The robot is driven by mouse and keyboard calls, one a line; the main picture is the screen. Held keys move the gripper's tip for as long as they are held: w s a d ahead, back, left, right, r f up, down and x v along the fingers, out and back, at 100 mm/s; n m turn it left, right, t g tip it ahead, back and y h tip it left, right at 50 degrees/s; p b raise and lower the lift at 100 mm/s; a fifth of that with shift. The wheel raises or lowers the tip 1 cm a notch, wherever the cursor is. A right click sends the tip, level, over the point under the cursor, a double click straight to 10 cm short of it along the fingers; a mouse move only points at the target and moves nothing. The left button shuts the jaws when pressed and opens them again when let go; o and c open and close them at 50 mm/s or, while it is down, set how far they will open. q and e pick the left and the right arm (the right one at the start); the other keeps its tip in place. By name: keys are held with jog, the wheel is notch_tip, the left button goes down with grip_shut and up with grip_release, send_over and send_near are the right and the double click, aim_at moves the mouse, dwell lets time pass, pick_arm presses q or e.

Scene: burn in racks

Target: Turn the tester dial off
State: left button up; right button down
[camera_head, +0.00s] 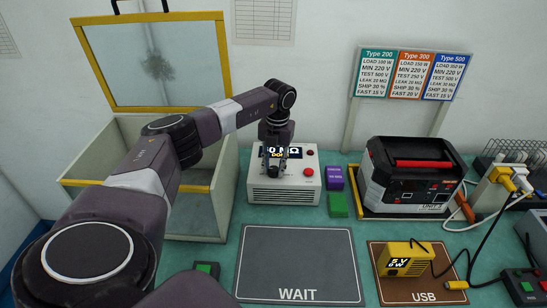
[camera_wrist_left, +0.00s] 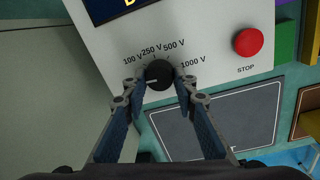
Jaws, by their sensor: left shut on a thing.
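The tester (camera_head: 262,192) is a white box at the back of the green bench, with a partly hidden lit display and a red STOP button (camera_head: 308,172). My left gripper (camera_head: 272,171) points down at its top, hiding the dial in the head view. In the left wrist view, the black tester dial (camera_wrist_left: 160,70) sits between the two fingertips, and the left gripper is shut on it. The dial's white mark points left, below the 100 V label. Labels 100 V, 250 V, 500 V and 1000 V show; any label behind the left finger is hidden. My right gripper is out of view.
An open, yellow-edged bin (camera_head: 205,215) stands left of the tester. Purple (camera_head: 335,177) and green (camera_head: 338,205) blocks lie on its right, then a black-and-white unit (camera_head: 400,195). A grey WAIT mat (camera_head: 297,260) in front is clear. A yellow adapter (camera_head: 405,258) sits on the USB mat.

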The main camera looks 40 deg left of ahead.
aim_at(276, 169)
pick_arm(q)
jog(key=shift+w+r+n, duration=0.1)
jog(key=shift+n, duration=0.5)
jog(key=o, duration=1.2)
jog(key=shift+c, duration=0.2)
notch_tip(276, 169, up, 12)
jog(key=shift+d, duration=0.25)
jog(key=shift+w, duration=0.1)
